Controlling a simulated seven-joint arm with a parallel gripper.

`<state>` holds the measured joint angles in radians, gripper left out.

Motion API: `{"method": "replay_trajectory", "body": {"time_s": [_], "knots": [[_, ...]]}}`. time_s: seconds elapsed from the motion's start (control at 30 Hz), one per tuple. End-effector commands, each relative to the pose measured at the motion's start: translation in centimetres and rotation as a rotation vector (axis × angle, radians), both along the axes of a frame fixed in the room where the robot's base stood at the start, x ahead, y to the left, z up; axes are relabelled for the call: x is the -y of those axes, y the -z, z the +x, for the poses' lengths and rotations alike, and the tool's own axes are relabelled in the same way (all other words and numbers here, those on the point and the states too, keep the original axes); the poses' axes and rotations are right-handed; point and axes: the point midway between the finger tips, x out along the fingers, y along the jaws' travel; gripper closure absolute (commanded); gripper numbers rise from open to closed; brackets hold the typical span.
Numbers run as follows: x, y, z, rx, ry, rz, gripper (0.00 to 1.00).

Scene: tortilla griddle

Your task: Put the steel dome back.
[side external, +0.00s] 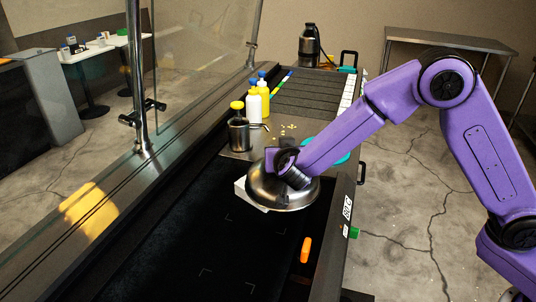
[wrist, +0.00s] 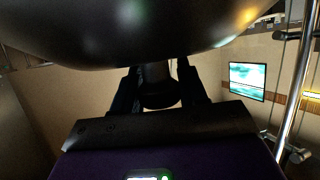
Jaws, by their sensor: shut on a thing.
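The steel dome (side external: 268,194) is a shiny round cover, near the far end of the black griddle surface (side external: 225,255). My gripper (side external: 291,178) is at its upper right side. In the wrist view, my gripper (wrist: 160,88) is shut on the dome's dark knob, between the two fingers. The dome's curved steel wall (wrist: 140,40) fills the top of that view. A white flat thing (side external: 241,191) shows at the dome's left and lower edge, mostly hidden by it. I cannot tell whether the dome touches it or hangs just above.
An orange object (side external: 306,250) lies near the griddle's right edge. Faint corner marks show on the dark surface. A glass screen with a metal post (side external: 139,80) runs along the left.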

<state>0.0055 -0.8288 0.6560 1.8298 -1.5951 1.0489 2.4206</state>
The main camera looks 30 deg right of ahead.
Motion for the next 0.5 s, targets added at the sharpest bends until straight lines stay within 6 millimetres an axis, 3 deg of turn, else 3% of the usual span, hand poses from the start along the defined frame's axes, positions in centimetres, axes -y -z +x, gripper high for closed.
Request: {"method": "replay_trajectory", "body": {"time_s": [0.1,0.3,0.5], "knots": [[0.6,-1.0,-1.8,0.001,-0.001,0.002,1.00],[1.3,-1.8,-3.5,0.002,0.000,0.002,1.00],[4.0,-2.4,-1.9,0.002,0.008,0.015,1.00]]}}
